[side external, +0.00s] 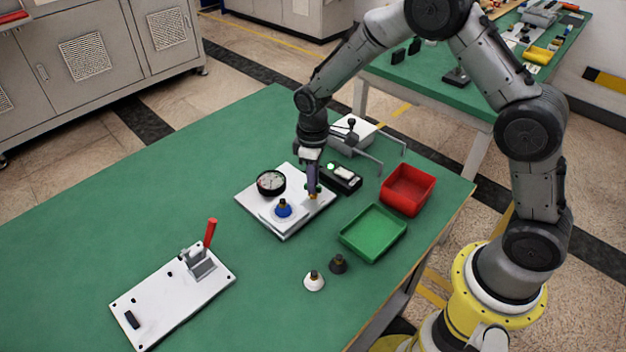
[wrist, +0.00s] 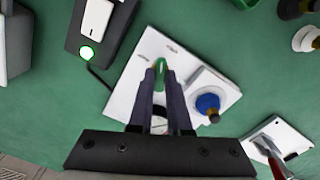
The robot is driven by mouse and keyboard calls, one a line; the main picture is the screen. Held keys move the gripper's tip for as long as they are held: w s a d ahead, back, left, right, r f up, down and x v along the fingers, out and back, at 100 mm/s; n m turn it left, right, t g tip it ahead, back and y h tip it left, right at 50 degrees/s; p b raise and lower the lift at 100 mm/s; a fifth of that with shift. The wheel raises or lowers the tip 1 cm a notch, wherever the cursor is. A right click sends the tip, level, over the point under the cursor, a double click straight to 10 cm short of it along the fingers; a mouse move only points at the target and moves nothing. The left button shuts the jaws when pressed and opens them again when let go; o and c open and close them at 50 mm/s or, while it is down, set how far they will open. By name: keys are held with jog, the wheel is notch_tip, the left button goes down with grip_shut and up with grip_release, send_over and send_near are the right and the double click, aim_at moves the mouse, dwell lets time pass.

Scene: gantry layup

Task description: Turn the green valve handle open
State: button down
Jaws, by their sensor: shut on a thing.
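The green valve handle (wrist: 160,72) is in the wrist view, between the two fingertips of my gripper (wrist: 161,76). My gripper is shut on it. The handle belongs to a white board (side external: 254,213), which also shows in the wrist view (wrist: 140,52). In the side view my gripper (side external: 313,193) points down at the board's right part and hides most of the handle. A round black gauge (side external: 271,182) and a blue knob (side external: 283,209) are on the same board, beside my gripper.
A black box with a lit green button (side external: 342,178) stands just behind the board. A red bin (side external: 407,188) and a green tray (side external: 373,233) are to the right. A clamp plate with a red lever (side external: 209,233) is at front left. The table's left side is clear.

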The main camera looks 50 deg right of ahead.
jog(key=m, duration=0.5)
jog(key=shift+r, duration=0.1)
jog(key=shift+m, duration=0.3)
dwell(0.4)
jog(key=c, duration=0.9)
grip_release()
jog(key=shift+o, duration=0.2)
notch_tip(320, 180, up, 14)
